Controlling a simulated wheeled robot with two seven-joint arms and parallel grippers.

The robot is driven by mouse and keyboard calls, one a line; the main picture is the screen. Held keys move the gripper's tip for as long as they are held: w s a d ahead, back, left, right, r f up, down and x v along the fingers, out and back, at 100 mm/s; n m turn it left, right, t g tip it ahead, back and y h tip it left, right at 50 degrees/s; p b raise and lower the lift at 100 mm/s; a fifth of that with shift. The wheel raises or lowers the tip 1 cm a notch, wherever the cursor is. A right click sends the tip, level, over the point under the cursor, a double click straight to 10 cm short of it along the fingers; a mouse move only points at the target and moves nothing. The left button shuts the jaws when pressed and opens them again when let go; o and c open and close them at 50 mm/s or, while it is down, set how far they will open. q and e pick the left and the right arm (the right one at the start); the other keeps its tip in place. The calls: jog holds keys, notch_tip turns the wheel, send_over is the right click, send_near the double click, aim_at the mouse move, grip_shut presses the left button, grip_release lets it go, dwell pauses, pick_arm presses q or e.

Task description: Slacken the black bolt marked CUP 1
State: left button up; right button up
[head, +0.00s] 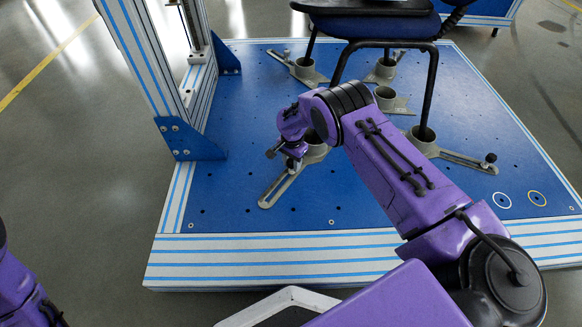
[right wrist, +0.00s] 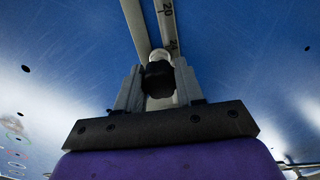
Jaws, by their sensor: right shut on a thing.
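A black bolt (right wrist: 158,80) with a pale tip above it stands in the slot of a grey arm marked with numbers. In the right wrist view my right gripper (right wrist: 158,88) is shut on the bolt, one finger on each side. In the head view my right gripper (head: 276,153) is low over the slotted grey arm (head: 277,188) of the front-left cup (head: 316,153). My own wrist partly hides that cup. No CUP 1 marking can be read. Part of my left arm shows at the bottom left, but its gripper is out of view.
A chair (head: 385,25) stands with its legs in grey cups on the blue plate (head: 235,190). Another black bolt (head: 489,159) is on the right cup's arm. A striped upright frame (head: 150,50) rises at the left. The plate's front left is clear.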

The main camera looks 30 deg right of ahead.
jog(key=n, duration=0.3)
jog(key=shift+n, duration=0.4)
jog(key=n, duration=0.9)
jog(key=shift+b, duration=0.3)
jog(key=n, duration=0.3)
jog(key=o, duration=1)
jog(key=shift+o, duration=0.2)
